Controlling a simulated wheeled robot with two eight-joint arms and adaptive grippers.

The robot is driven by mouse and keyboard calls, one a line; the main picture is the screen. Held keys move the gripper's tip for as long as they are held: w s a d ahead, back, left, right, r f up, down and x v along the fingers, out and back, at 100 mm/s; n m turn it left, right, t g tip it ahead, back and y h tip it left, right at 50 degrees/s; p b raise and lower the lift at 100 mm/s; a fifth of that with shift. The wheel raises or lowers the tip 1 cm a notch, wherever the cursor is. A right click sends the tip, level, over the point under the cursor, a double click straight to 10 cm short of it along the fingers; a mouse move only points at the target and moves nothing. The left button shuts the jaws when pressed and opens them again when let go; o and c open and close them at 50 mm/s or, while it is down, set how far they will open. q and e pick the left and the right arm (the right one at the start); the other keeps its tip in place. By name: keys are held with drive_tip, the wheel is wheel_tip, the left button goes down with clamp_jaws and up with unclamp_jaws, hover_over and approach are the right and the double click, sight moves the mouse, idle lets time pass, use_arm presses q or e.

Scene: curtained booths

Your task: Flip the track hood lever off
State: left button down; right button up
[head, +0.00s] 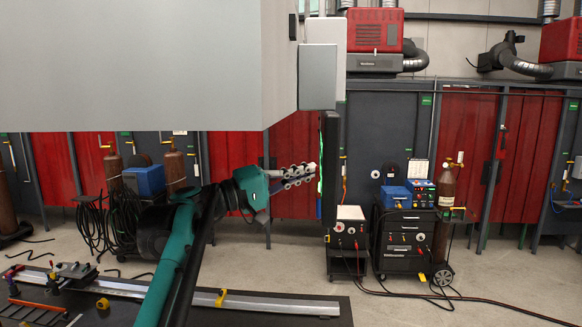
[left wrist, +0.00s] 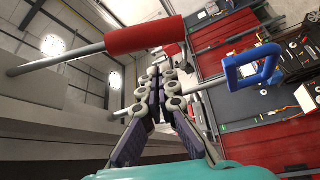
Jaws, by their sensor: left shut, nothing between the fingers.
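The big grey hood (head: 190,60) fills the upper left of the head view, with a light grey box (head: 318,75) on its right side. In the left wrist view, a bar with a red grip (left wrist: 145,35) and a blue loop handle (left wrist: 250,66) on a pale rod show by the grey hood (left wrist: 50,125). I cannot tell for sure which of these is the lever. My left gripper (head: 310,172) is below the box, shut and empty. In the wrist view its fingertips (left wrist: 162,68) are just below the red grip, left of the blue handle; contact is unclear. My right gripper is out of view.
A black welding cart (head: 405,243) with a gas cylinder (head: 444,200) stands at the right, beside a small welder (head: 348,232). A workbench (head: 120,310) with clamps is at the lower left. Red booth curtains (head: 462,150) line the back. The floor at the right has cables.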

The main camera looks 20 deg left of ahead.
use_arm(q)
drive_tip(key=s+d+f+n+g+y+p, duration=0.1)
drive_tip(key=s+d+n, duration=0.3)
drive_tip(key=s, duration=0.9)
drive_tip(key=shift+s+f+y+p, duration=0.2)
drive_tip(key=shift+y+p, duration=0.2)
drive_tip(key=shift+p, duration=0.35)
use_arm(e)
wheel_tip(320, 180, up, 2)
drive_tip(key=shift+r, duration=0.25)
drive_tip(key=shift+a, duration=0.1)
